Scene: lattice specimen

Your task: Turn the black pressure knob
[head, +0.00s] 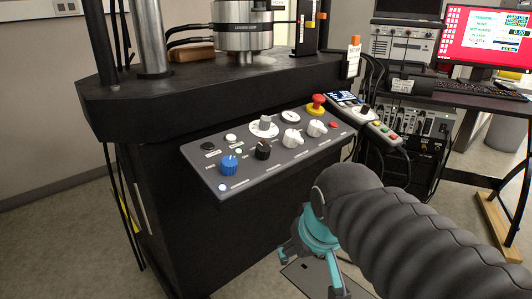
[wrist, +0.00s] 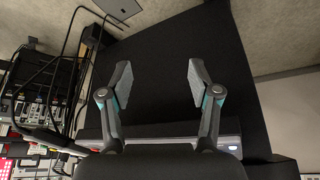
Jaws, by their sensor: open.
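The black knob (head: 262,150) sits on the sloped grey control panel (head: 212,178) of the testing machine, between a blue knob (head: 229,165) and white knobs (head: 291,138). My gripper (head: 311,275) is in front of and below the panel, to the lower right of the black knob and clear of it. In the wrist view my gripper (wrist: 160,80) has its two fingers spread wide with nothing between them. That view looks at the machine's dark body, and the black knob does not show there.
A red emergency-stop button (head: 317,101) stands at the panel's upper right, beside a small handset (head: 380,129). A desk (head: 465,97) with a monitor (head: 485,38) is at the right. Black cables (wrist: 65,75) hang at the left of the wrist view. Open floor lies left of the machine.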

